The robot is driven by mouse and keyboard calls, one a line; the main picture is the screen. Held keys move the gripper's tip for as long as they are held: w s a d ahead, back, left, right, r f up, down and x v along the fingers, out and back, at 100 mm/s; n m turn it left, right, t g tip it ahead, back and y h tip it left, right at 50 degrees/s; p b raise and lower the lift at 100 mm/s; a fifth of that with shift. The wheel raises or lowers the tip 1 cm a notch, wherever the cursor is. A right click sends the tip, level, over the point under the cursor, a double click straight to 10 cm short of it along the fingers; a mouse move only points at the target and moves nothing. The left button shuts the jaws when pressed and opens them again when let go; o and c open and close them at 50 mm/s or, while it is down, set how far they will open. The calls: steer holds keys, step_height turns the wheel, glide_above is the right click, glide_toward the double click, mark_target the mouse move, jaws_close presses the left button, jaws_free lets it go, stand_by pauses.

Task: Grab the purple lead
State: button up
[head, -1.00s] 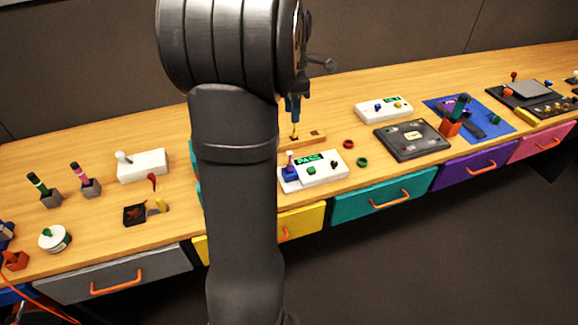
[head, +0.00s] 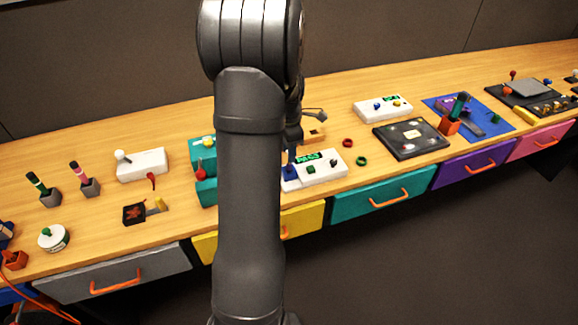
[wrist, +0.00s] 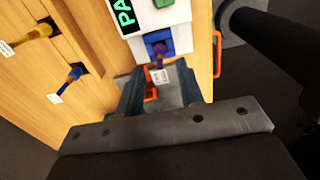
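The purple lead (wrist: 158,51) stands in a blue socket (wrist: 155,38) on the white box with the green PASS display, in the wrist view. A small white tag (wrist: 160,75) hangs by the lead. My gripper (wrist: 162,82) is open, with one finger on each side of the tag and the lead's near end. I cannot tell whether either finger touches it. In the head view the blue socket (head: 290,173) shows at the box's left end, and my gripper (head: 292,150) is just above it. My arm and gripper hide the purple lead there.
A wooden block in the wrist view holds a yellow lead (wrist: 38,31) and a blue lead (wrist: 72,74). A teal device (head: 205,190) stands left of my arm. Red (head: 347,143) and green (head: 361,161) rings lie right of the white box (head: 325,170). Drawers with orange handles line the front.

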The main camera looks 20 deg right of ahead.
steer(key=shift+f, duration=0.55)
jaws_close()
steer(key=shift+r, duration=0.15)
